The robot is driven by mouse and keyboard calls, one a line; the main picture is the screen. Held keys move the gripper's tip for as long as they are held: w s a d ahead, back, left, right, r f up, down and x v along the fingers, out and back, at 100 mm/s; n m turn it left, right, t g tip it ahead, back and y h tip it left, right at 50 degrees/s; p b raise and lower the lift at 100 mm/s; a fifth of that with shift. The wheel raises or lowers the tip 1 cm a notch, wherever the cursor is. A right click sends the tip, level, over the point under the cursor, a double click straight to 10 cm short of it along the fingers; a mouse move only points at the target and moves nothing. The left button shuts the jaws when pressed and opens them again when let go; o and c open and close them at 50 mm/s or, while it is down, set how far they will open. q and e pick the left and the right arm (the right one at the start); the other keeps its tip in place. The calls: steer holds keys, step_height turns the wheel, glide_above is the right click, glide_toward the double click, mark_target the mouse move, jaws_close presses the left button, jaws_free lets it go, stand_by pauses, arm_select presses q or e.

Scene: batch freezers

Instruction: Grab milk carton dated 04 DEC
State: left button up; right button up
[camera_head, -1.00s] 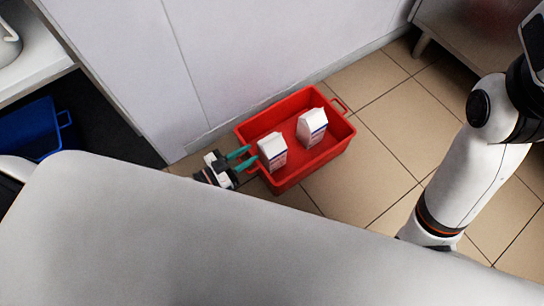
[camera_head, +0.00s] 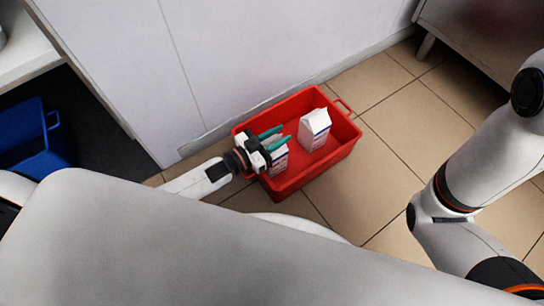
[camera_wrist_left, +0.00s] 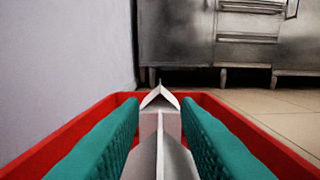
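A red crate (camera_head: 322,175) on the floor holds two white milk cartons. One carton (camera_head: 315,128) stands upright toward the crate's right side. The other carton (camera_head: 280,160) stands at the left and is partly hidden by my left gripper (camera_head: 277,137). The left gripper is open, its two teal fingers above the crate at the left carton. In the left wrist view, a white carton top (camera_wrist_left: 160,145) shows between the fingers (camera_wrist_left: 160,140), with a gap on each side. A peaked carton top (camera_wrist_left: 160,98) shows beyond. No date is readable. My right gripper is out of view.
A pale wall panel (camera_head: 240,60) rises close behind the crate. A blue bin (camera_head: 35,140) stands at the left under a white counter. Steel cabinet legs (camera_head: 425,45) stand at the upper right. Tiled floor (camera_head: 385,150) is free right of the crate.

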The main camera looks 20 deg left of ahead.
arm_select(q)
jaws_close()
stand_by(1.4)
